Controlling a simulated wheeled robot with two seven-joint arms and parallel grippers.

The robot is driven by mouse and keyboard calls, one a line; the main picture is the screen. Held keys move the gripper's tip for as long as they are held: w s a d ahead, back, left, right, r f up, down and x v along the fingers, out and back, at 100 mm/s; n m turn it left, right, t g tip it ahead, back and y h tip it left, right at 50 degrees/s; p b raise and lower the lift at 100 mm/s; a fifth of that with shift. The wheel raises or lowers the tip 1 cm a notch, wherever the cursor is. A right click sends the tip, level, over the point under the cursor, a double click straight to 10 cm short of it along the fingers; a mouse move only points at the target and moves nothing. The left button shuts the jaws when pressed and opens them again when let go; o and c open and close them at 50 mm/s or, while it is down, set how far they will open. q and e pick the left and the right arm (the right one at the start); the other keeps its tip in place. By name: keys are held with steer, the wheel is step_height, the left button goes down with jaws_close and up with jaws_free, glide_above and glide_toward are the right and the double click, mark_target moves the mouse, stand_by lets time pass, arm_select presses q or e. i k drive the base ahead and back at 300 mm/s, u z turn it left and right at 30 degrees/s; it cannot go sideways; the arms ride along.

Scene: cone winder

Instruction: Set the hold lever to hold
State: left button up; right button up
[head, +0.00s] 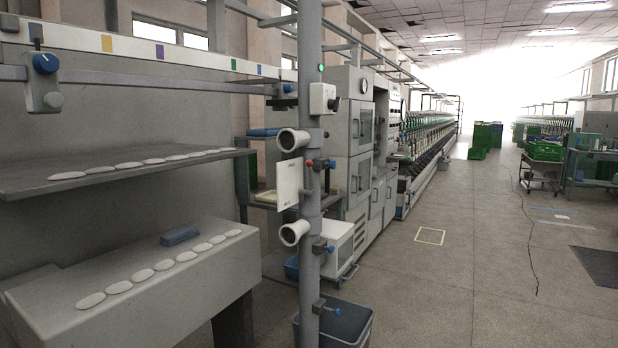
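Neither of my grippers shows in the head view. No part in view is labelled clearly enough to say for certain which is the hold lever. A pale control box (321,97) on the grey post (308,215) has a dark knob (336,104) on its right side. A green lamp (320,68) is lit above it. Lower on the post are a small red knob (309,164) and a blue knob (331,164), beside a white plate (289,184). At the upper left, a grey unit (43,93) on a rail carries a blue knob (45,63) with a dark stem.
A grey shelf (60,187) and a pale bench (70,318) with white discs stand at the left. A blue block (180,236) lies on the bench. A dark bin (350,325) stands behind the post's foot.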

mark_target(309, 164)
steer(key=z, duration=1.25)
steer(key=i, duration=1.45)
steer(key=u, duration=0.25)
